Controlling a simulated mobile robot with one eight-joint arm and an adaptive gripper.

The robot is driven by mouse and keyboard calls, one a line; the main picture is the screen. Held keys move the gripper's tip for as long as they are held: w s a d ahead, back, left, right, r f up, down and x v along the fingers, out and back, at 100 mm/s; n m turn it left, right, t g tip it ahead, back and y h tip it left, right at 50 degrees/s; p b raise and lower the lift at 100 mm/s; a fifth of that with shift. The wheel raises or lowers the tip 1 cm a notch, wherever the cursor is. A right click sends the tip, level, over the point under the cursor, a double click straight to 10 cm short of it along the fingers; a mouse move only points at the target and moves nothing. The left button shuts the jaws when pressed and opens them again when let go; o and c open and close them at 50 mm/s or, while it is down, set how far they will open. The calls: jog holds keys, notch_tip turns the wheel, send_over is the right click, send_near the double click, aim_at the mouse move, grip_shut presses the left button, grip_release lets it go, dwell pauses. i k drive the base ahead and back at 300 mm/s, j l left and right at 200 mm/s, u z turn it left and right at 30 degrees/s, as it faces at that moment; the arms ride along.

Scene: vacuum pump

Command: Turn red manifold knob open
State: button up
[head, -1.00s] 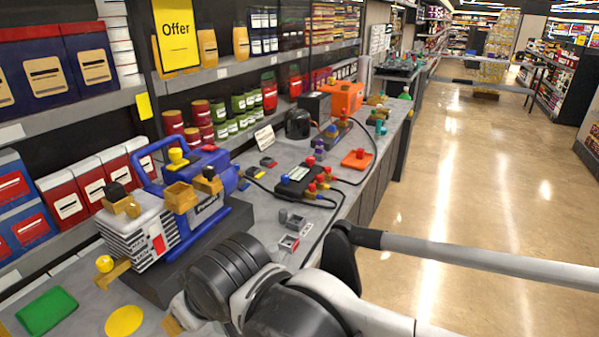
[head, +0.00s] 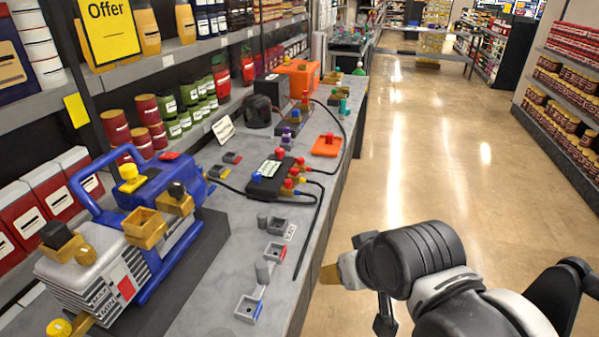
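The manifold (head: 267,186) is a dark box on the grey counter, with a pale label on top and hoses running from it. Red knobs (head: 280,153) and (head: 288,184) stand on it, with more red-topped fittings on its right side and a blue knob (head: 257,177) at its left. My arm is at the lower right, over the aisle floor and apart from the manifold. A dark finger-like part (head: 385,318) shows under its black ribbed joint. My gripper is mostly hidden by the arm, so its opening cannot be made out.
A blue and grey vacuum pump (head: 150,215) stands on a dark base at the left. Small grey open boxes (head: 249,308) lie on the counter in front of the manifold. An orange tray (head: 327,145) is behind it. The aisle floor (head: 420,150) at right is clear.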

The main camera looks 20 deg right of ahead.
aim_at(280, 152)
jog(key=i+l, duration=0.2)
jog(key=i, duration=0.25)
jog(key=i+l+u, duration=0.15)
jog(key=i, duration=0.3)
jog(key=l, duration=0.1)
